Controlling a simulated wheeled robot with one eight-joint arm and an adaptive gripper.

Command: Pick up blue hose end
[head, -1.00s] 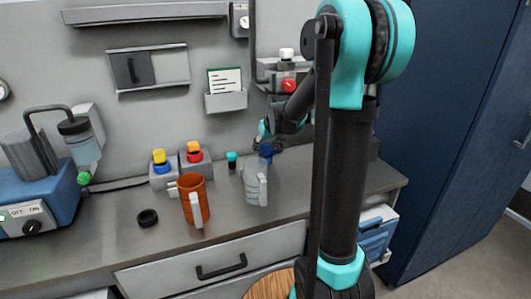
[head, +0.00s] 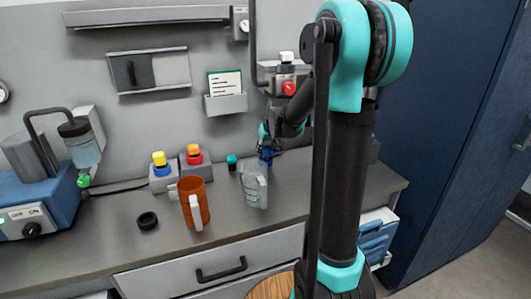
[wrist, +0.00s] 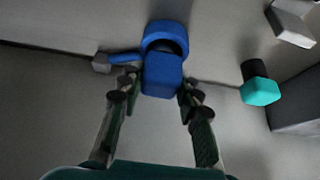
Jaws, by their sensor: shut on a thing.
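The blue hose end (wrist: 162,72) is a squared blue block with a round blue collar behind it, in the upper middle of the wrist view. A short blue piece runs from it to a small grey block on the left. My gripper (wrist: 156,88) has one finger on each side of the blue block and is shut on it. In the head view the blue hose end (head: 266,156) is a small blue spot below my wrist, behind the clear jug (head: 255,186). My gripper's fingers are too small to make out there.
A teal-capped black piece (wrist: 260,88) stands to the right in the wrist view. An orange mug (head: 195,203) and a black ring (head: 147,220) are on the bench (head: 110,240). Button boxes and a blue machine (head: 40,205) stand further left.

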